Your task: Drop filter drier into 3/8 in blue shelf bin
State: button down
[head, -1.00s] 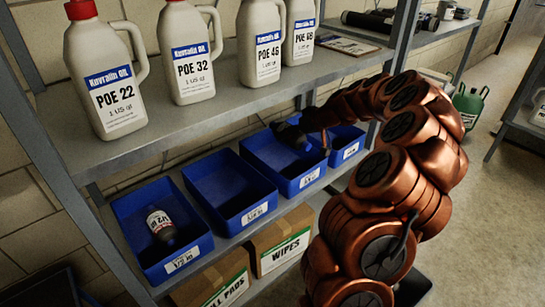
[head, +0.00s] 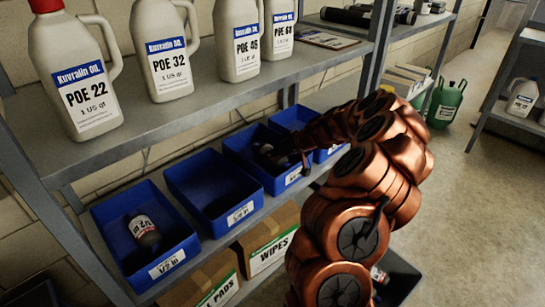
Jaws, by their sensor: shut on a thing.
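My gripper (head: 276,157) is low over the third blue shelf bin (head: 236,165) from the left, its fingers inside the outline of the bin. It is shut on the filter drier (head: 265,149), a small dark shape with a pale spot, mostly hidden by the gripper and the bin's shade. I cannot tell whether the drier touches the bin floor. The small label on this bin's front is too blurred to read surely.
A fourth bin (head: 292,117) stands right. Oil jugs (head: 165,50) line the shelf above (head: 150,118); cartons (head: 268,240) sit below.

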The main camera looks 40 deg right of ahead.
jog(key=shift+f+b, duration=0.6)
jog(key=shift+b, duration=0.15)
jog(key=shift+c, duration=1.2)
grip_release()
jog(key=shift+r, duration=0.1)
jog(key=shift+r+p, duration=0.5)
jog(key=shift+p, duration=0.2)
jog(key=p+v, duration=0.1)
jog(key=v, duration=1.1)
jog(key=shift+p, duration=0.3)
